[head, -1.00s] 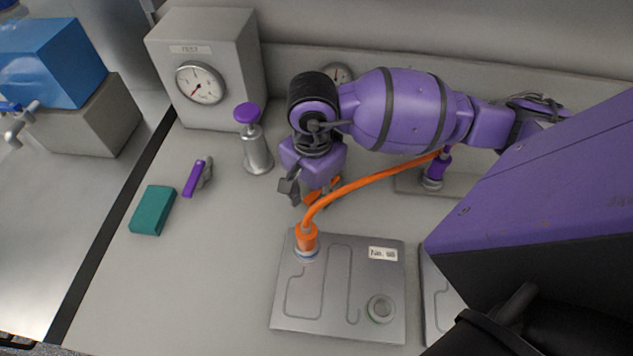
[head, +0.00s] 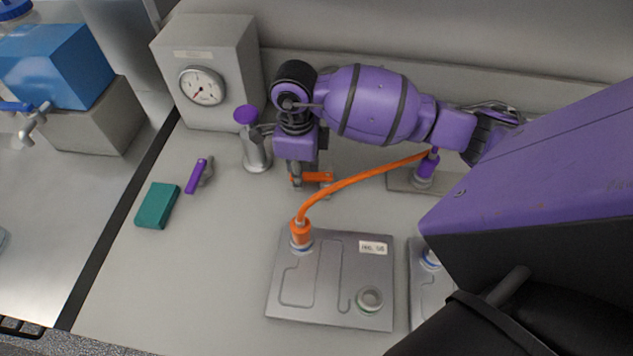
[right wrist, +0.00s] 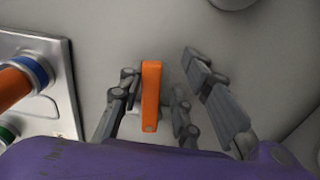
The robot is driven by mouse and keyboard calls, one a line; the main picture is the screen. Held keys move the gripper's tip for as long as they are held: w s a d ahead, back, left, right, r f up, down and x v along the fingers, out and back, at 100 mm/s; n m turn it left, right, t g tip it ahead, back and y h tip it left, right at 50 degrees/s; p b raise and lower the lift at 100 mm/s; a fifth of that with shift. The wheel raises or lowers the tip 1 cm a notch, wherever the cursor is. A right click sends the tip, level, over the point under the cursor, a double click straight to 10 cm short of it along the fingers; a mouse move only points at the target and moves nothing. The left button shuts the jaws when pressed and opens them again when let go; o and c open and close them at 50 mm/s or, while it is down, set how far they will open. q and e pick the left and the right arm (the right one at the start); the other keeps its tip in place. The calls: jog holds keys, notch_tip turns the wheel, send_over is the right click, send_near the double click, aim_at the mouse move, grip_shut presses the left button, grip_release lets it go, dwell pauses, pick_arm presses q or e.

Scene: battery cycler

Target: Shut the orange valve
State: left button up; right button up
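The orange valve shows as a flat orange handle (head: 322,177), lying roughly left to right at the back of the bench in the head view. In the right wrist view the same handle (right wrist: 151,95) points up the picture. My right gripper (right wrist: 160,72) is open, with fingers on both sides of the handle. The left finger is very close to it, and I cannot tell if it touches. A gap shows on the right side. In the head view my right gripper (head: 297,170) points down at the handle and partly hides it. My left gripper is not in view.
An orange hose (head: 365,174) arches from a grey plate (head: 330,318) to a purple fitting, close by the valve. A purple-topped cylinder (head: 256,152), a purple-handled valve (head: 197,176), a teal block (head: 157,205) and a gauge box (head: 215,45) stand left. Bench front left is clear.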

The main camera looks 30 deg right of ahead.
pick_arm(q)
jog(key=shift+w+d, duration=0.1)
pick_arm(e)
jog(key=shift+c, duration=0.5)
jog(key=shift+c, duration=1.2)
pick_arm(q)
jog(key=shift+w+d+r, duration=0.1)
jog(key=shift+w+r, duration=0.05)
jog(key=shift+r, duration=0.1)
pick_arm(e)
jog(key=shift+w+d, duration=0.15)
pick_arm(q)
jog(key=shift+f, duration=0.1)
pick_arm(e)
jog(key=shift+o, duration=0.5)
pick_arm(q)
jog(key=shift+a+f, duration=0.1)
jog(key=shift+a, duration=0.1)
pick_arm(e)
jog(key=shift+o, duration=0.7)
